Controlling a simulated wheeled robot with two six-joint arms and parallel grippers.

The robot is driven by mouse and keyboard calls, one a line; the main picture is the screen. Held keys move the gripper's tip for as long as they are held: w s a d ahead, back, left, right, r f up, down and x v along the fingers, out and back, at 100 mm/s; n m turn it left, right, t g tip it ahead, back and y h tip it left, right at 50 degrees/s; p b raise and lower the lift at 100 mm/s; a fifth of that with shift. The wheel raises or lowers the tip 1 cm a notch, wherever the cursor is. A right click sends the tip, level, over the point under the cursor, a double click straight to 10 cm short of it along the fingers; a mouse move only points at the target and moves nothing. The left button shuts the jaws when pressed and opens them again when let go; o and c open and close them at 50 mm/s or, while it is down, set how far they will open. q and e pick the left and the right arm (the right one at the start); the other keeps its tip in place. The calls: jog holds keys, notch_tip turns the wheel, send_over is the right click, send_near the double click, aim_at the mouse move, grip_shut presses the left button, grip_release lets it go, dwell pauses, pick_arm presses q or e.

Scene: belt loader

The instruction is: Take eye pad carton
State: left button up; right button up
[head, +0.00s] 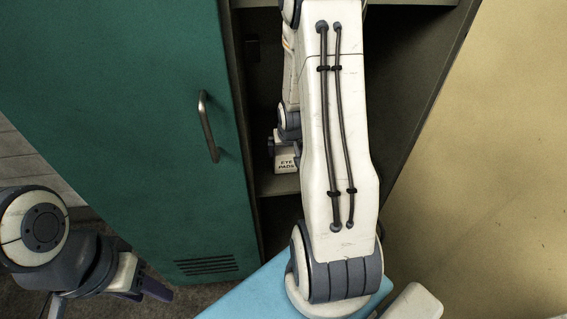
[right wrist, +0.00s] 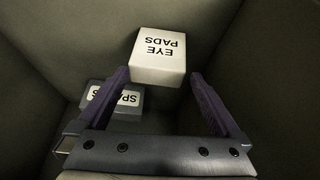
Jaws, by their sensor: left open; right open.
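The eye pad carton is a white box with an "EYE PADS" label. In the head view the carton (head: 286,164) is inside the open cabinet, partly hidden by my right arm. In the right wrist view the carton (right wrist: 158,62) is just beyond the fingertips, its label upside down. My right gripper (right wrist: 160,76) is open, its two purple fingers to either side of the carton's near face; I cannot tell whether they touch it. My left gripper (head: 148,290) is open and empty, low at the left, outside the cabinet and far from the carton.
A grey box (right wrist: 128,104) labelled "SPA...", partly hidden by the left finger, is in the same compartment. The cabinet's green door (head: 130,120) with a metal handle (head: 208,127) is at the left. A blue surface (head: 250,300) lies below my right arm.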

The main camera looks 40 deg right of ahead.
aim_at(286, 158)
jog(key=shift+g, duration=0.3)
jog(key=f, duration=0.4)
jog(key=shift+w+d+f, duration=0.1)
jog(key=shift+w+f, duration=0.1)
jog(key=shift+f, duration=0.05)
jog(key=shift+x, duration=1.85)
jog(key=shift+r, duration=0.1)
jog(key=c, duration=1)
